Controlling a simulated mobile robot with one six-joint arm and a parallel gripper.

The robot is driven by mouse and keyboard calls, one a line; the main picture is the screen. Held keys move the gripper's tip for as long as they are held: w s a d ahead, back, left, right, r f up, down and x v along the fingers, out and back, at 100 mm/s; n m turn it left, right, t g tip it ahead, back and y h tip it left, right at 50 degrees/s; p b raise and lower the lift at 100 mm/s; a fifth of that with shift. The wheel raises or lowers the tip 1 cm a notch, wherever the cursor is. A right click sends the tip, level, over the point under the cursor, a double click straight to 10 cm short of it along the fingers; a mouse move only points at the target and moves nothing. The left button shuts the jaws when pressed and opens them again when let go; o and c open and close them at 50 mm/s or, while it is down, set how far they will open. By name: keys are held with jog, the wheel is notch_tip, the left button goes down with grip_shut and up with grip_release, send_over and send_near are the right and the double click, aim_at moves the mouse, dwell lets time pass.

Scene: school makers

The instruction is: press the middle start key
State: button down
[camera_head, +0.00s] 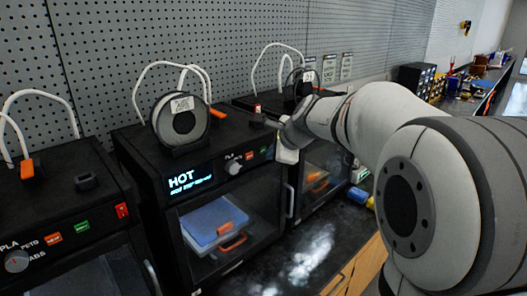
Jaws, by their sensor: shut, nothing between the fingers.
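The middle printer (222,185) is a black box with a lit display (190,179) reading HOT. Its front panel has a white knob (233,167) and an orange key (249,155); the key area farther right is small and hard to make out. Which key is the start key cannot be read. My gripper (287,152) is at the right end of this panel, close to the printer's front corner. It looks shut and empty. Whether it touches the panel cannot be told. My arm hides part of the right printer (322,172).
The left printer (75,215) has a knob (16,261), an orange key (53,238), a green key (82,226) and a red switch (121,210). A filament spool (163,122) stands on the middle printer. A door handle (290,201) sticks out below my gripper. The counter (300,250) in front is clear.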

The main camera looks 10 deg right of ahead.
jog(key=shift+w, duration=0.15)
jog(key=shift+w+a, duration=0.25)
dwell(0.3)
jog(key=shift+w+p, duration=0.15)
jog(key=shift+p, duration=0.25)
jog(key=shift+s+d, duration=0.3)
jog(key=shift+s, duration=0.25)
jog(key=shift+b, duration=0.3)
jog(key=s+d, duration=0.1)
jog(key=s+d+b, duration=0.1)
jog(key=s, duration=0.1)
jog(key=s+d+b, duration=0.1)
jog(key=s, duration=0.1)
jog(key=shift+d, duration=0.15)
